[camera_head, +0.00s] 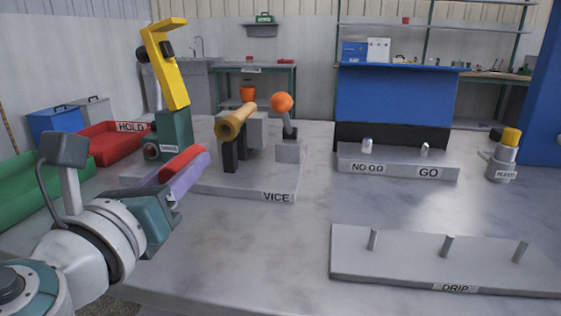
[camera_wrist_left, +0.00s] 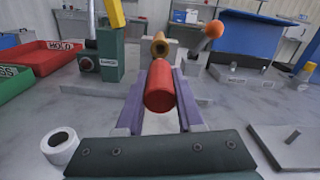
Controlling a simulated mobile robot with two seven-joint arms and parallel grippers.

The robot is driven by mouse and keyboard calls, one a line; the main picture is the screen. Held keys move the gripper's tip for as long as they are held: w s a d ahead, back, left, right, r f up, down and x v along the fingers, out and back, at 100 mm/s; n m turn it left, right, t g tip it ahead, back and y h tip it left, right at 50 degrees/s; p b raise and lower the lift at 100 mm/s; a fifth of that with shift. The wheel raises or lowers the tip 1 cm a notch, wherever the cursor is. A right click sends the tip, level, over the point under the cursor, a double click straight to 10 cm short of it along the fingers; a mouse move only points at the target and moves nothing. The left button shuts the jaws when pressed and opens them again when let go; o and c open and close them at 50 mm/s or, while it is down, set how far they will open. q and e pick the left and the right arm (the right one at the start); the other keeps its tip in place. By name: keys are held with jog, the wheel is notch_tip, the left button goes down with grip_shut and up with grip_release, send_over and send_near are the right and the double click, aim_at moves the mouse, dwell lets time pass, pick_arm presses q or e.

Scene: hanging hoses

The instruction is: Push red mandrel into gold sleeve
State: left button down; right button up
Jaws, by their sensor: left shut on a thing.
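The red mandrel (camera_head: 182,163) is held between the purple fingers of my left gripper (camera_head: 186,172), which is shut on it. It also shows in the left wrist view (camera_wrist_left: 160,86), lying lengthwise along the fingers with its near end toward the camera. The gold sleeve (camera_head: 235,121) lies across the vice (camera_head: 240,150), its open near end facing my gripper. In the left wrist view the sleeve (camera_wrist_left: 160,49) appears straight beyond the mandrel. In the head view a gap shows between the mandrel's far end and the sleeve's mouth. My right gripper is out of view.
A yellow-armed green press (camera_head: 174,130) stands left of the vice. The vice's orange-knobbed lever (camera_head: 283,103) is on its right. A red HOLD tray (camera_head: 108,142) is far left. A NO GO/GO block (camera_head: 397,164) and a DRIP rack (camera_head: 440,262) stand right. Bench between is clear.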

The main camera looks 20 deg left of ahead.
aim_at(202, 144)
pick_arm(q)
jog(key=shift+w, duration=0.1)
jog(key=shift+r+p, duration=0.1)
jog(key=shift+p, duration=0.2)
jog(key=shift+w+a+b, duration=0.1)
jog(key=shift+w+b, duration=0.2)
jog(key=shift+w, duration=0.2)
jog(key=shift+b+x, duration=0.5)
jog(key=shift+x, duration=1.65)
jog(key=shift+w, duration=0.2)
jog(key=shift+w+a, duration=0.15)
jog(key=shift+w, duration=0.3)
jog(key=shift+p, duration=0.35)
